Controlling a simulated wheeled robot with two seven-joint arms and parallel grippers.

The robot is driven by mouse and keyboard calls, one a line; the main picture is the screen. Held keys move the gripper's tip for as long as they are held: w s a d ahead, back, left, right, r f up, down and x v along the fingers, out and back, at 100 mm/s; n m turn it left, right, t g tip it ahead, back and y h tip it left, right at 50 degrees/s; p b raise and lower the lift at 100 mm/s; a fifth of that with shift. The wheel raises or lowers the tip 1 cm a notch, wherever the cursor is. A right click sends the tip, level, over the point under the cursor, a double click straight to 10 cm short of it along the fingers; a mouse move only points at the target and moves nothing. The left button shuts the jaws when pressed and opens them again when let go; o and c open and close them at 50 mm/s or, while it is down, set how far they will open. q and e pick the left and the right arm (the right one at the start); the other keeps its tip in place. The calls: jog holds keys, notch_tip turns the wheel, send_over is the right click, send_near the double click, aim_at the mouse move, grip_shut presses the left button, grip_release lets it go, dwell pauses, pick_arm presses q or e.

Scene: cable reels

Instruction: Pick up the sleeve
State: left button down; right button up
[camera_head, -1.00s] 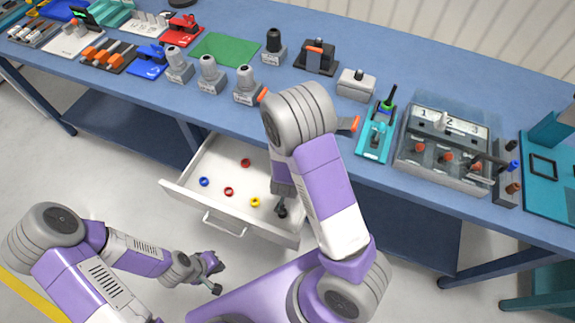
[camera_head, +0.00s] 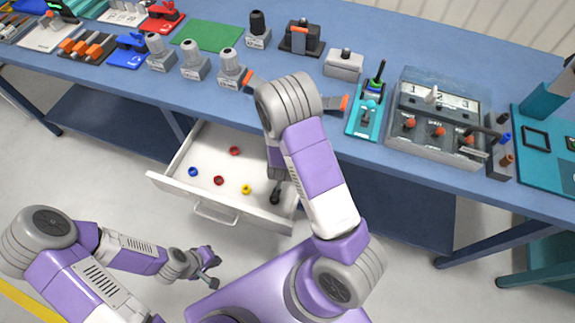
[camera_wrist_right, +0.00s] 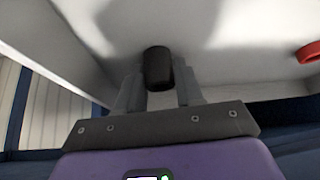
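A black cylindrical piece, which looks like the sleeve (camera_wrist_right: 158,68), stands between the two fingers of my right gripper (camera_wrist_right: 159,88) in the right wrist view. The fingers lie against both its sides and appear shut on it. In the head view the black sleeve (camera_head: 275,197) shows at the right end of the open drawer (camera_head: 168,184), below my right arm. I cannot tell whether it touches the drawer floor.
Red, blue and yellow rings lie in the drawer; one red ring (camera_wrist_right: 309,52) shows in the right wrist view. The blue bench (camera_head: 300,75) above carries several fixtures, including a teal stand (camera_head: 366,118) and a grey switch box (camera_head: 435,125). The drawer walls stand close around my right gripper.

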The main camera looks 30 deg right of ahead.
jog(key=c, duration=0.5)
jog(key=shift+c, duration=0.2)
jog(key=shift+r, duration=0.1)
